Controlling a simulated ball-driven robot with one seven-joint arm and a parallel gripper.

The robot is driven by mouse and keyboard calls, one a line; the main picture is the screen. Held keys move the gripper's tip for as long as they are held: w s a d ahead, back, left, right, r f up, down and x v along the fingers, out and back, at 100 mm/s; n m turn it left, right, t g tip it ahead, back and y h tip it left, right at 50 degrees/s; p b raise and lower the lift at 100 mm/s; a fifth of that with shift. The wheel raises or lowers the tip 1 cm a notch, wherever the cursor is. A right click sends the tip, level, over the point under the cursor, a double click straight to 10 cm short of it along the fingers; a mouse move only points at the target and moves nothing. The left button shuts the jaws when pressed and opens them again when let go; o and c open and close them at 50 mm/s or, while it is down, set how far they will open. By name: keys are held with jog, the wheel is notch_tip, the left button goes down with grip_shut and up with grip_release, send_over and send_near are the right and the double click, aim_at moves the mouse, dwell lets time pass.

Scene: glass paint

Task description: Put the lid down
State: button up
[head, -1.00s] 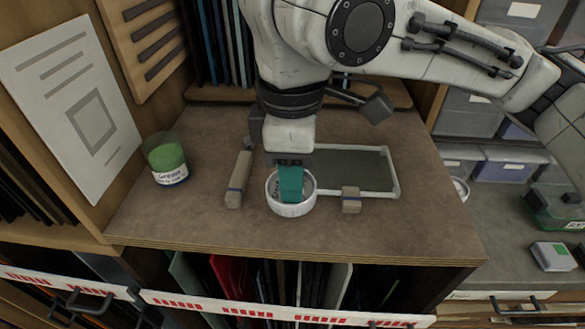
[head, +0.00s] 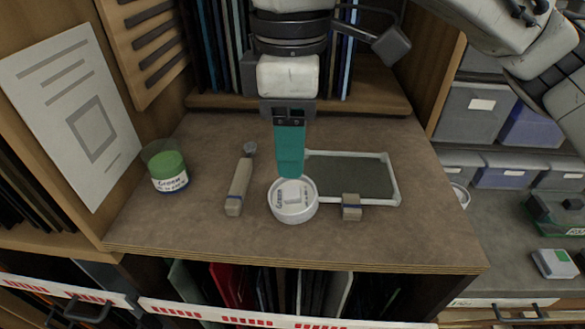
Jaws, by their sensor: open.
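A round white lid (head: 292,212) lies flat on the brown worktop, its labelled top facing up. My gripper (head: 291,175), with teal fingers, hangs just above and behind the lid's far edge. It is open and appears to hold nothing; the gap between the fingers is hard to see from here. A jar with green contents (head: 169,171) and a white label stands at the left of the worktop.
A beige-handled tool (head: 238,188) lies left of the lid. A grey framed tray (head: 353,173) lies behind and right of it, with a small beige block (head: 351,207) at its front edge. The worktop's front (head: 220,245) is clear.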

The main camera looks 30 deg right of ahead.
notch_tip(320, 180, up, 6)
jog(key=shift+r, duration=0.25)
jog(key=shift+f, duration=0.1)
dwell(0.5)
